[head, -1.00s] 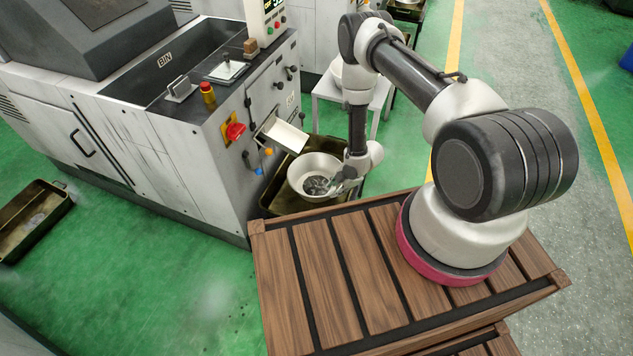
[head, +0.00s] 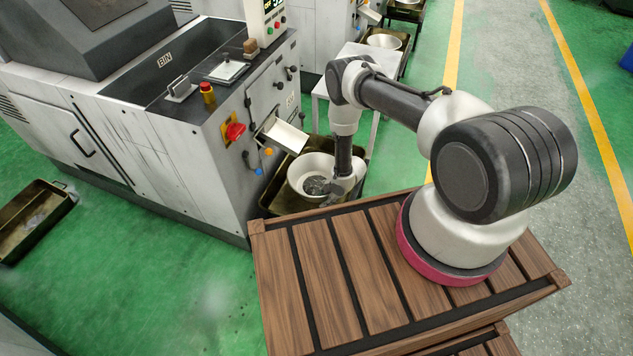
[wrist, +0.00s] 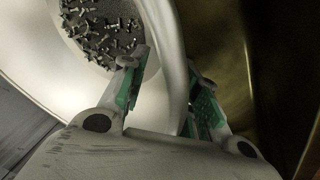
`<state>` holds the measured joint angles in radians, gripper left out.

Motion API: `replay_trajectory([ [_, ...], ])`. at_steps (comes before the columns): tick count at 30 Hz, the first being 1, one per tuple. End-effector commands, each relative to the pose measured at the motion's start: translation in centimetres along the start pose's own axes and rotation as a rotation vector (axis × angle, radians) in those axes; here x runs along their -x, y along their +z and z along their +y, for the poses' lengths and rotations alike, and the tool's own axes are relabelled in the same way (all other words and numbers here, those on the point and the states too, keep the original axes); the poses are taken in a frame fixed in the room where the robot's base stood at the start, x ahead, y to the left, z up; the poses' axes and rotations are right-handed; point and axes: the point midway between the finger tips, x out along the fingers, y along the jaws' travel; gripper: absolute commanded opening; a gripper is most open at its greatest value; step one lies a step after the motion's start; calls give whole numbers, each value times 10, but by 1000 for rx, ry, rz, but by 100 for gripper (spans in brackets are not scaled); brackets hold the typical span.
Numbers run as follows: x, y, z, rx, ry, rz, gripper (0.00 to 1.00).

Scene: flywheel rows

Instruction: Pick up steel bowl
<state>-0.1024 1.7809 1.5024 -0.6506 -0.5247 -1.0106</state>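The steel bowl (head: 298,176) sits in a dark tray (head: 268,199) on the floor beside the machine, below its chute. It holds small metal parts at its bottom. My gripper (head: 333,196) is at the bowl's near right side in the head view. In the wrist view my gripper (wrist: 168,85) straddles the bowl's wall (wrist: 172,55): the left finger is inside the bowl and the right finger is outside it. The fingers are apart, with a gap between the left finger and the wall. The lower part of the bowl's outside is hidden.
The grey machine (head: 200,150) with its chute (head: 283,134) stands close at the bowl's left. A pale side table (head: 352,92) stands behind. Another bowl (head: 383,41) sits in a tray farther back. My slatted wooden top is in front.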

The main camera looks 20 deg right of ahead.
Motion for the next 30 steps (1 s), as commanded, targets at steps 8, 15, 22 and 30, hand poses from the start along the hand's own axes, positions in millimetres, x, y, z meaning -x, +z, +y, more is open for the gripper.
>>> replay_trajectory([
  [8, 0, 0, 0, 1, 1, 1, 0],
  [15, 0, 0, 1, 2, 2, 1, 0],
  [22, 2, -1, 2, 1, 2, 1, 0],
  [30, 32, -10, 13, 1, 5, 2, 0],
])
